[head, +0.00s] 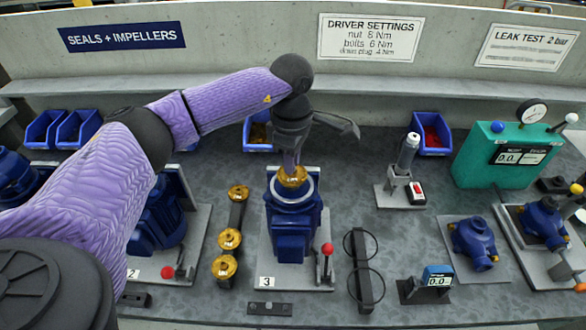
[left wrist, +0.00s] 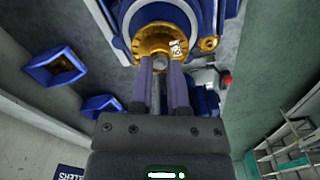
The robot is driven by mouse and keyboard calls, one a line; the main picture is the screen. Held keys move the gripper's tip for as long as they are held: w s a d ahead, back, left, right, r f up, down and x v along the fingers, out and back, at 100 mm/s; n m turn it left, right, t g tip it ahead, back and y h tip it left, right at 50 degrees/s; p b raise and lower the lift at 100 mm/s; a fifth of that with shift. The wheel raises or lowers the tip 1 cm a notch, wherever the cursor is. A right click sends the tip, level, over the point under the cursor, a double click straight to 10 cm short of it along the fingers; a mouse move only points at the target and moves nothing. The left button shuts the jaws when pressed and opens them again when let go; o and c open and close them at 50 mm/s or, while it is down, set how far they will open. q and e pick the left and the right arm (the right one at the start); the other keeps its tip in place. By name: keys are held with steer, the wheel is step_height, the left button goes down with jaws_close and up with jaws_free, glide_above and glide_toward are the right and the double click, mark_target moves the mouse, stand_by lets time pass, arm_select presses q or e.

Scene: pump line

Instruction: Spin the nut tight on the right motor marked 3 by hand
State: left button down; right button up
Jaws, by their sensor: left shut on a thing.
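The motor marked 3 (head: 291,232) stands upright on its grey plate in the middle of the bench, with a silver ring at its top. A golden impeller (head: 293,181) sits in that ring. It also shows in the left wrist view (left wrist: 152,38), with a small white label. My left gripper (head: 291,167) points down onto the impeller's centre. In the left wrist view its two fingers are shut on a small grey metal piece at the hub, which I take for the nut (left wrist: 160,67). The fingers mostly hide it. My right gripper is not in view.
A red-knobbed lever (head: 327,250) stands at the motor's right. Several golden impellers (head: 229,239) line a rack at its left. The motor marked 2 (head: 160,215) is behind my left arm. A driver (head: 408,152) stands in a holder at the right.

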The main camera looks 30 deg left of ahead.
arm_select(q)
steer(key=shift+m, duration=0.4)
steer(key=m+b, duration=0.1)
steer(key=m, duration=0.2)
steer(key=shift+f, duration=0.1)
steer(key=m, duration=0.2)
steer(key=shift+m, duration=1)
steer(key=m+b, duration=0.1)
steer(key=m, duration=0.6)
steer(key=shift+b, duration=0.35)
steer(key=c, duration=0.8)
jaws_free()
